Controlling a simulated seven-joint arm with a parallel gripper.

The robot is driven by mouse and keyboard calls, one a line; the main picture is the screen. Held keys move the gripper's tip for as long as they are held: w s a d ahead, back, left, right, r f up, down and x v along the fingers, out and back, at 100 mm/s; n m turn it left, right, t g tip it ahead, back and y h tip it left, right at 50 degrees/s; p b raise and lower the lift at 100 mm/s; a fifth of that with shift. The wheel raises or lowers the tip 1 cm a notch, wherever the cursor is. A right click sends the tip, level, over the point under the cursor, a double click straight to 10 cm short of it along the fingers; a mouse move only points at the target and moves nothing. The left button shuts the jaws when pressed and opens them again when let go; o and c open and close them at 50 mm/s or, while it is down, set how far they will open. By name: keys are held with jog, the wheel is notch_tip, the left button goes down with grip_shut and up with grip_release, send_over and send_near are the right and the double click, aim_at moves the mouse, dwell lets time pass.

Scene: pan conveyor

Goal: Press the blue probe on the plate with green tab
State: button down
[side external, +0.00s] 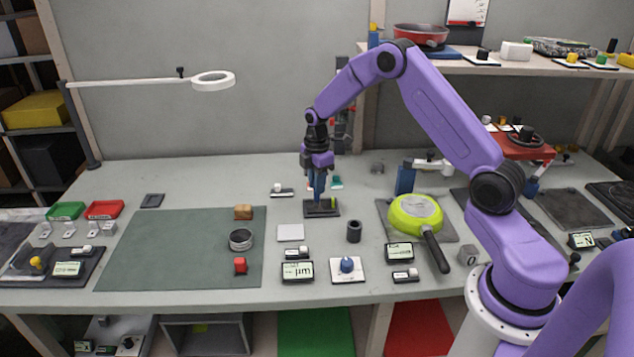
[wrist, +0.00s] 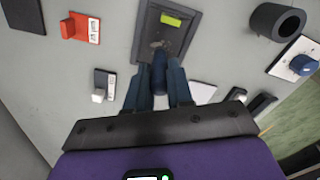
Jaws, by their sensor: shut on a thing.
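The dark plate (side external: 311,212) lies flat on the table near its middle. Its green tab (side external: 334,203) is at the plate's right side in the side view; in the wrist view the tab (wrist: 171,20) is at the plate's (wrist: 186,36) top end. My gripper (side external: 318,197) points straight down over the plate. It is shut on the blue probe (wrist: 158,76), which sits upright between the two fingers. The probe's lower end is over the plate's near part in the wrist view. I cannot tell whether its tip touches the plate. The fingers mostly hide the probe in the side view.
A small white switch (side external: 282,192) stands left of the plate. A pale square pad (side external: 290,232) and a black hollow cylinder (side external: 353,232) are in front of it. A green pan (side external: 414,214) is to the right. The green mat (side external: 160,250) has free room.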

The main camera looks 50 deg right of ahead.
jog(key=shift+f, duration=0.6)
dwell(1.5)
jog(key=shift+r, duration=3.55)
